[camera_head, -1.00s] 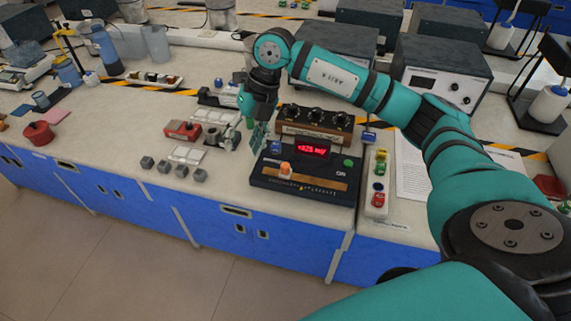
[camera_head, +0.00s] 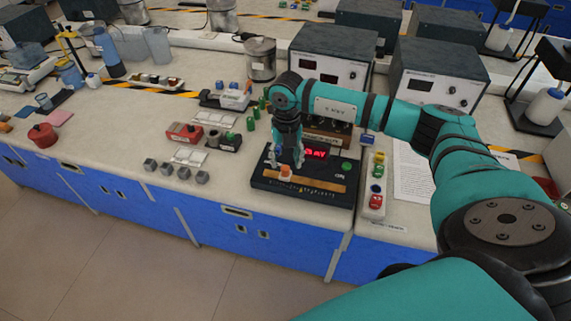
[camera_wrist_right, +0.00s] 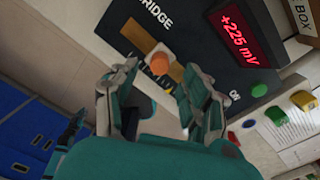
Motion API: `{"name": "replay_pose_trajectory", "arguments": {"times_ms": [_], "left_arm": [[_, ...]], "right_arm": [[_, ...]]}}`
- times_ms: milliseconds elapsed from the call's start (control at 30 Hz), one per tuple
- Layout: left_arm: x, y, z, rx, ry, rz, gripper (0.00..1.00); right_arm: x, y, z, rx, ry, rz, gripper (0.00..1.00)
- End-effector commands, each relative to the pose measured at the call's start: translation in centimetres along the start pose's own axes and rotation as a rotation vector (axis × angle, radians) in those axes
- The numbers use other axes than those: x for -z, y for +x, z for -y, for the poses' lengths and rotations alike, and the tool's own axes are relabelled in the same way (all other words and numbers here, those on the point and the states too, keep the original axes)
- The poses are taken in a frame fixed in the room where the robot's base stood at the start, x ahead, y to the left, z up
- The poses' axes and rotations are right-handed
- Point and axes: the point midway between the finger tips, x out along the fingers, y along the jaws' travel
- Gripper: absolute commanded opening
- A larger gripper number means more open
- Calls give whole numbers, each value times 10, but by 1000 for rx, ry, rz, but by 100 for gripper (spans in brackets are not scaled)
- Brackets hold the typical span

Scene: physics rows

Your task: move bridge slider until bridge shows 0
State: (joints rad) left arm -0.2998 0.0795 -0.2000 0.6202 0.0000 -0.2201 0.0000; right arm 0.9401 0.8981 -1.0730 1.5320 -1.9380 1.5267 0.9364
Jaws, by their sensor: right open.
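The bridge (camera_head: 318,201) is a dark box on the bench with a wooden strip on top; it also shows in the right wrist view (camera_wrist_right: 190,22). Its orange slider (camera_head: 286,171) sits on the strip, and the wrist view shows the slider (camera_wrist_right: 158,62) with a pale base. The red display (camera_wrist_right: 246,35) reads +225 mV in the wrist view; the head view shows it partly covered by my gripper. My right gripper (camera_head: 287,161) is over the bridge. In the wrist view its open fingers (camera_wrist_right: 158,85) stand on either side of the slider's near side, with nothing held. My left gripper is out of view.
A box with dark knobs (camera_head: 328,131) stands behind the bridge. A panel with coloured buttons (camera_head: 376,185) and a printed sheet (camera_head: 414,170) lie to the right. Small grey cubes (camera_head: 184,173) and a red-and-black component (camera_head: 182,134) lie to the left.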

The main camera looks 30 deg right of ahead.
Motion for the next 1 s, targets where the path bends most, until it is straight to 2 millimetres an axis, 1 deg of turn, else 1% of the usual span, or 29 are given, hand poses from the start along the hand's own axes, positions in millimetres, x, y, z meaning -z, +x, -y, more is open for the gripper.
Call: {"name": "replay_pose_trajectory", "arguments": {"times_ms": [100, 233, 400, 600, 633, 900, 1000], "left_arm": [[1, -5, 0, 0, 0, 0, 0], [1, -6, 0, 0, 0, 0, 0], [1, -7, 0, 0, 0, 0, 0], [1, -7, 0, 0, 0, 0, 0], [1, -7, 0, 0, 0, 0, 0], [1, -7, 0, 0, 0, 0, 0], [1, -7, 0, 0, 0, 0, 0]], "right_arm": [[1, 19, 0, 2, 0, -3, 48], [0, 32, 0, 1, 0, -2, 48], [0, 39, 0, 0, -1, 1, 48], [0, 40, 0, 0, -1, 1, 48], [0, 40, 0, 0, -1, 1, 46], [0, 39, 0, 0, -1, 1, 11], [0, 39, 0, 0, -1, 1, 0]]}}
